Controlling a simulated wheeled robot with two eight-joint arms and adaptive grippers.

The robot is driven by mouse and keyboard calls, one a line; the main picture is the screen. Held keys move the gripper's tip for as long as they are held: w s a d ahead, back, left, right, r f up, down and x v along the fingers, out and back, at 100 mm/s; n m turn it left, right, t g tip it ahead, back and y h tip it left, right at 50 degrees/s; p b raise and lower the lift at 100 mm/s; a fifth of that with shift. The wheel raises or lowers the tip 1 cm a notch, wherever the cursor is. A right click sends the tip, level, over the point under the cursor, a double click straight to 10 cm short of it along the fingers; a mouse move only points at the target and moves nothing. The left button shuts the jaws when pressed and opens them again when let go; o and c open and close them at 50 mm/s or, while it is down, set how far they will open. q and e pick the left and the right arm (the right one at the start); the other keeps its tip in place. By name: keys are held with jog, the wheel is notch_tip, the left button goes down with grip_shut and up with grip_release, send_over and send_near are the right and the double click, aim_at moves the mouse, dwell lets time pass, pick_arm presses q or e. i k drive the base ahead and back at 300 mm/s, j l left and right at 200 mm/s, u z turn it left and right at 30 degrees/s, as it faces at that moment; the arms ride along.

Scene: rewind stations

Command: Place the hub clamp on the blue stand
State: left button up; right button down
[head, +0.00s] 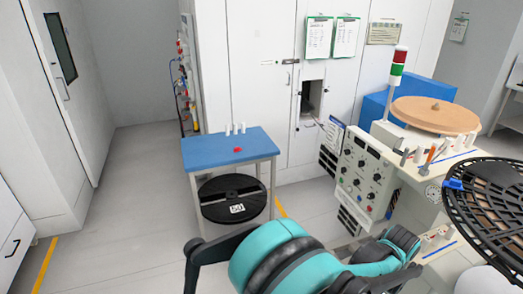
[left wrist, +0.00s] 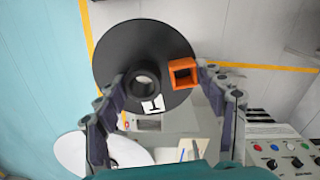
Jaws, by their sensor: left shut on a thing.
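The blue stand (head: 213,153) is a small table with a flat blue top, left of centre in the head view. A small red piece (head: 238,149) lies on it, in front of several white pegs (head: 235,129). My right gripper is not in view.
A black reel (head: 217,190) lies on the stand's lower shelf. A machine with a knob panel (head: 362,178), a signal tower (head: 397,67) and a large reel (head: 490,210) fill the right. The floor left of the stand is clear.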

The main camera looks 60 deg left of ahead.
aim_at(205, 155)
jog(key=i+j+u, duration=0.1)
jog(key=j+u, duration=0.2)
jog(key=i+j+u, duration=0.25)
jog(key=j, duration=0.25)
jog(key=j+u, duration=0.3)
jog(key=i+j+u, duration=0.3)
jog(key=i+j, duration=0.55)
jog(key=j, duration=0.2)
jog(key=i+j+u, duration=0.15)
jog(key=i+j, duration=0.4)
jog(key=j, duration=0.2)
jog(key=i+j, duration=0.6)
jog(key=j+u, duration=0.05)
jog(key=j, duration=0.1)
